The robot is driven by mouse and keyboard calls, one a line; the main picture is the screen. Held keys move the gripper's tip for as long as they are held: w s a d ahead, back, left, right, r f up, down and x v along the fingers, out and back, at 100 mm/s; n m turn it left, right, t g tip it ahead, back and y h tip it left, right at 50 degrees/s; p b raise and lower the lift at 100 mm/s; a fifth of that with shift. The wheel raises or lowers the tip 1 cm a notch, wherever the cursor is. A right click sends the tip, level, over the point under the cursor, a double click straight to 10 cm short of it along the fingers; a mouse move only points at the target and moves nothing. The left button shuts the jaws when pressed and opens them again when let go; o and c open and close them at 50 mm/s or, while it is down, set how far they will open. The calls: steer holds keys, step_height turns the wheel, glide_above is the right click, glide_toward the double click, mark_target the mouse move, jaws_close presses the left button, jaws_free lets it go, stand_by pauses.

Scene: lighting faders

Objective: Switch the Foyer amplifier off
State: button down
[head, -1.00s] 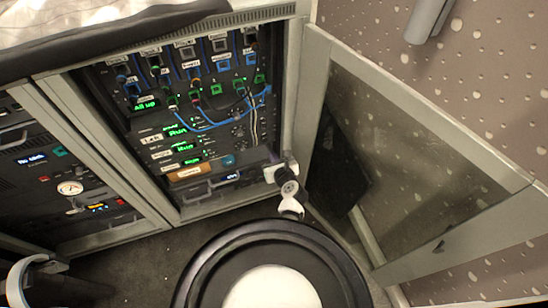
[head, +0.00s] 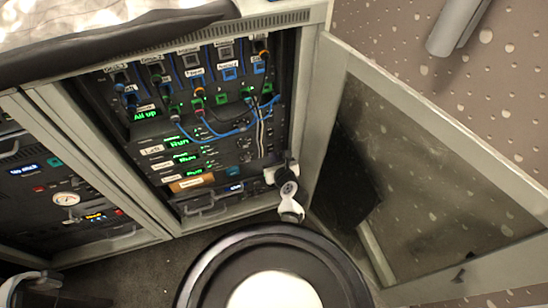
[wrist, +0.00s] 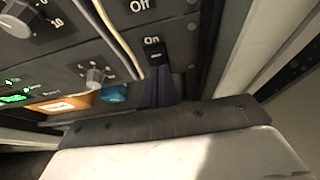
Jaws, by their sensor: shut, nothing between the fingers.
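In the head view, amplifier units with green "Run" displays (head: 180,143) are stacked in the open rack. Their small labels are too blurred to identify Foyer surely; the lowest label (head: 172,178) sits beside a green display (head: 194,172). In the wrist view, a black rocker switch (wrist: 156,57) stands on a dark panel between the printed words "Off" above and "On" just over it. My gripper (wrist: 157,80) is shut and empty, its purple fingers pointing at the panel just below the switch. I cannot tell whether they touch it. In the head view, my wrist hides the fingers.
The rack's glass door (head: 430,170) stands open at the right. In the wrist view, a pale cable (wrist: 115,30), a grey knob (wrist: 95,77) and a blue knob (wrist: 115,94) lie left of the fingers.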

steer(key=shift+w, duration=0.1)
steer(key=shift+r, duration=0.15)
steer(key=shift+a+r+p, duration=0.1)
steer(key=shift+r+p, duration=0.7)
steer(key=shift+p, duration=0.15)
steer(key=shift+f, duration=0.1)
